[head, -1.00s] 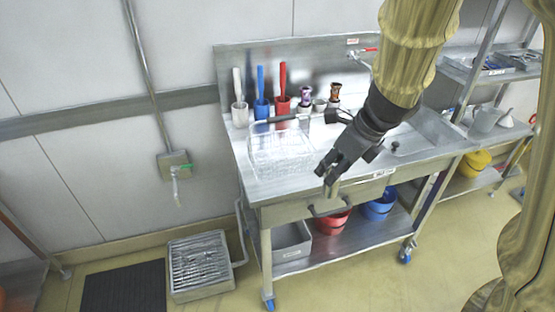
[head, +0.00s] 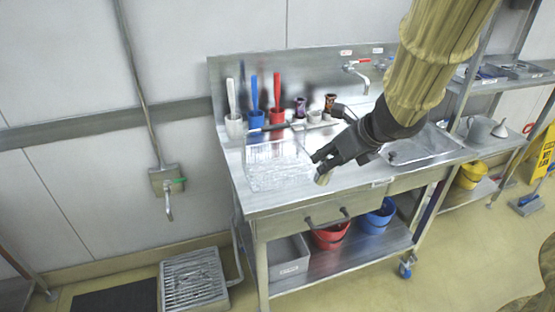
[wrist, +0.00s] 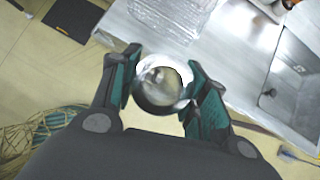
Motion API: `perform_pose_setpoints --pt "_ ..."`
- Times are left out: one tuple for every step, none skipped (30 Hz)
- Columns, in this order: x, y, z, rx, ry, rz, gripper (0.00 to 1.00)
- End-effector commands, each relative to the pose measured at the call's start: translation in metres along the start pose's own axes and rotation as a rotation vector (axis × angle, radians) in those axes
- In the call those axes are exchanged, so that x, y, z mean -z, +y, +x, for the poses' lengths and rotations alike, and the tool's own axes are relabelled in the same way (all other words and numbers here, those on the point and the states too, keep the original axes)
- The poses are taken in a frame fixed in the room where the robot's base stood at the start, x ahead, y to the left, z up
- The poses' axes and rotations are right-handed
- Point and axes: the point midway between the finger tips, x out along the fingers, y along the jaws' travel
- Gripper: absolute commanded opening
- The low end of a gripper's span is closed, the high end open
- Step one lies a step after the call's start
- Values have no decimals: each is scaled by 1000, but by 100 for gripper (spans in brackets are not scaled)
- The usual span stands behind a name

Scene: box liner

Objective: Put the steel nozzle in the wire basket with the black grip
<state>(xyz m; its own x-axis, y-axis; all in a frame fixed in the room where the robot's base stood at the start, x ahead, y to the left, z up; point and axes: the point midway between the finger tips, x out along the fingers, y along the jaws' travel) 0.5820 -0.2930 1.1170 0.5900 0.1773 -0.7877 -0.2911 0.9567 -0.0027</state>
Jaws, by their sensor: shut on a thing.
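My gripper (head: 320,170) is shut on the steel nozzle (wrist: 160,87), a round, shiny metal piece seen end-on between the two fingers in the wrist view. In the head view, a small pale part of it shows at the fingertips. The gripper is above the front part of the steel table, to the right of the wire basket (head: 278,180) and apart from it. The basket is a clear-looking mesh box on the table top. It also shows at the top of the wrist view (wrist: 172,14). I cannot make out the black grip clearly.
White, blue (head: 256,118) and red (head: 277,116) cups with brushes stand behind the basket, with small bottles (head: 330,103) to their right. A sink (head: 425,145) is at the right of the table. Red (head: 330,237) and blue (head: 377,218) buckets stand on the lower shelf.

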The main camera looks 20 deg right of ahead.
Motion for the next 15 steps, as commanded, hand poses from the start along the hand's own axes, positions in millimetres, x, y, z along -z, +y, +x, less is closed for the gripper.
perform_pose_setpoints --pt "0 0 5 0 -15 1 15" --pt "0 0 6 1 -24 1 15" --pt "-2 0 8 1 -36 1 15" --pt "-7 -1 8 0 -34 1 15" --pt "-9 -1 9 0 -33 0 15" --pt "-12 -1 12 -1 -33 -1 15" --pt "-14 0 14 -1 -32 -1 15" --pt "-17 0 16 -2 -32 -1 15" --pt "-20 -1 18 -1 -32 -1 15" --pt "-23 0 20 -1 -33 -1 15" --pt "-26 0 22 -1 -34 1 15" --pt "-28 -1 25 -1 -31 1 15" --pt "-29 0 26 -3 -31 0 15" --pt "-32 0 28 -3 -30 -1 15" --pt "-35 0 31 -3 -31 0 15"
